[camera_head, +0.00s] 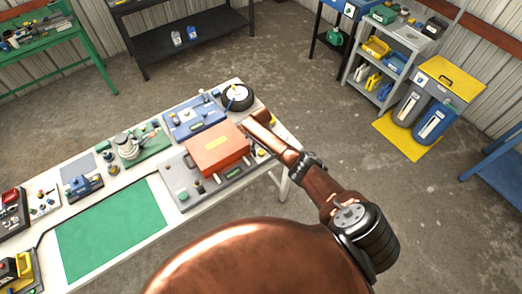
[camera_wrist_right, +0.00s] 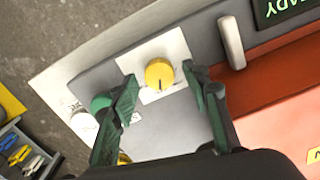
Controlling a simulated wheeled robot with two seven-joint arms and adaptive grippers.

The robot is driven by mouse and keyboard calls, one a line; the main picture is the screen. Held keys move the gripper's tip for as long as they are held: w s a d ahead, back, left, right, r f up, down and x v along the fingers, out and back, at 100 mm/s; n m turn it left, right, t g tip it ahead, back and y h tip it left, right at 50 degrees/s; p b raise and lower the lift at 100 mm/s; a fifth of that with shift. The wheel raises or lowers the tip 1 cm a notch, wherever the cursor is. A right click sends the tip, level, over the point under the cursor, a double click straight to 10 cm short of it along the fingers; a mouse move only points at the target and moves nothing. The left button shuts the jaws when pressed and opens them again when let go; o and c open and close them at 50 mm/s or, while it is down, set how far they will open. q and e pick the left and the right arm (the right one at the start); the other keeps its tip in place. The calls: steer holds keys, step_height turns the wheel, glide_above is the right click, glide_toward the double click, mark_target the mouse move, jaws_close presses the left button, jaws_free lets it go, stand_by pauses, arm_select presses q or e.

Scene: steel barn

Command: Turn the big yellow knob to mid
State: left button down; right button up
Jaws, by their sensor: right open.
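The big yellow knob (camera_wrist_right: 159,73) sits on a pale square plate on the grey control panel in the right wrist view. A short dark mark on its face points toward the bottom of that view. My right gripper (camera_wrist_right: 160,82) is open. Its two green fingers appear on either side of the knob, with gaps to it; I cannot tell how far above the panel they are. In the head view my right arm reaches over the right end of the panel and hides part of it. My left gripper is not in view.
A green button (camera_wrist_right: 101,103) lies beside the left finger. A grey handle (camera_wrist_right: 232,42) stands right of the knob. An orange box (camera_head: 215,150) takes up much of the panel. A blue device (camera_head: 195,117) and a black-rimmed gauge (camera_head: 237,98) stand behind it.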

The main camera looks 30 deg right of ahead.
mark_target(261, 151)
steer(key=shift+r, duration=0.1)
step_height(261, 151, up, 12)
stand_by(0.5)
stand_by(0.4)
